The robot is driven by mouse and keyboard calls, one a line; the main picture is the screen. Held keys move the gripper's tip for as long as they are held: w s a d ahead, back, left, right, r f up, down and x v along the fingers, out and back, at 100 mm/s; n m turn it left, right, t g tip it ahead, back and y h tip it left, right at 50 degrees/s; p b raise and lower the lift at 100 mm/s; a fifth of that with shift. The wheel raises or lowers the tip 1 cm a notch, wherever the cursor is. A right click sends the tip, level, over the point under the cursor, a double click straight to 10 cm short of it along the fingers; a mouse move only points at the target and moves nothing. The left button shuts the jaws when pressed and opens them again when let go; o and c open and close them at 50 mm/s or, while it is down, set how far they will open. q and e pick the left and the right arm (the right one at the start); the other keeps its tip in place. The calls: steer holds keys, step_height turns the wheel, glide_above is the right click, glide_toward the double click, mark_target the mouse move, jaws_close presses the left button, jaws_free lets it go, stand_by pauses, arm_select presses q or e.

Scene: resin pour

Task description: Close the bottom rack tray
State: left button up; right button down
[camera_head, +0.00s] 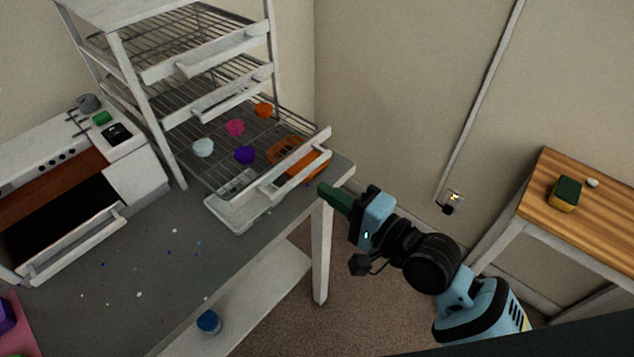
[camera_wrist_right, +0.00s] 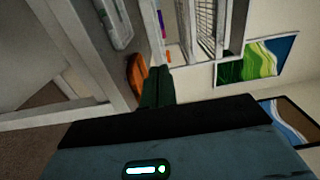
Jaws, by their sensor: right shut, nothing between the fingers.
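The white rack stands at the back of the grey table in the head view. Its bottom rack tray (camera_head: 235,212) is pulled out toward the table's front edge, with several small coloured pieces on its wire bed. My right gripper (camera_head: 325,190) is shut and empty. Its green fingertips are close to the right end of the tray's front; I cannot tell whether they touch it. In the right wrist view the shut fingers (camera_wrist_right: 155,88) point toward the tray, beside an orange item (camera_wrist_right: 135,75). My left gripper is not in view.
A white unit with an open drawer (camera_head: 75,245) stands at the left of the grey table (camera_head: 150,290). A blue jar (camera_head: 208,322) is on the lower shelf. A wooden table (camera_head: 600,225) with a sponge (camera_head: 565,194) stands at the right.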

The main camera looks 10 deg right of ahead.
mark_target(303, 176)
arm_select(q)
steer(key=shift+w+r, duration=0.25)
arm_select(e)
steer(key=shift+x, duration=1.8)
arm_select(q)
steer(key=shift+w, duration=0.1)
